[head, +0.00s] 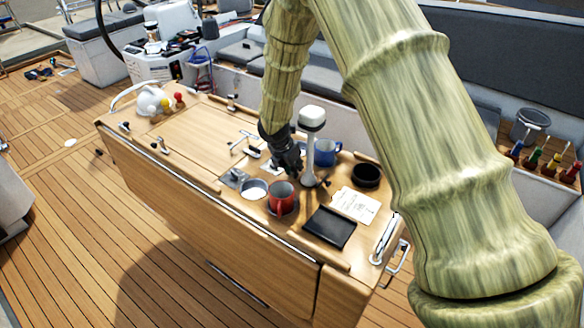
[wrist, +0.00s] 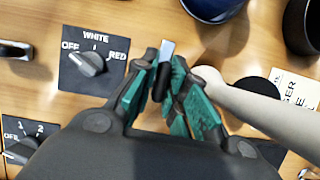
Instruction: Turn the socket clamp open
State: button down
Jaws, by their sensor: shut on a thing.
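The lamp (head: 312,118) has a white head on a white pole that stands in the table top. The pole also crosses the right of the wrist view (wrist: 245,108). A small lever with a black grip and a metal tip (wrist: 166,52) stands between my fingertips. My gripper (head: 290,165) is beside the foot of the pole and is shut on this lever. The wrist view also shows the gripper (wrist: 168,80). The lever's joint to the collar is hidden.
A switch panel marked OFF, WHITE, RED (wrist: 90,62) is left of my fingers. A second panel (wrist: 25,135) is below it. A red mug (head: 282,195), blue mug (head: 325,152), black bowl (head: 367,175), paper card (head: 355,204) and black case (head: 328,227) crowd the table.

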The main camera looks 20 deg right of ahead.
jog(key=shift+s+f+n, duration=0.15)
jog(key=shift+n, duration=0.25)
jog(key=c, duration=1.5)
grip_release()
jog(key=shift+r, duration=0.2)
jog(key=shift+r, duration=0.25)
jog(key=v, duration=1.1)
jog(key=shift+s+a+r, duration=0.1)
jog(key=shift+s, duration=0.1)
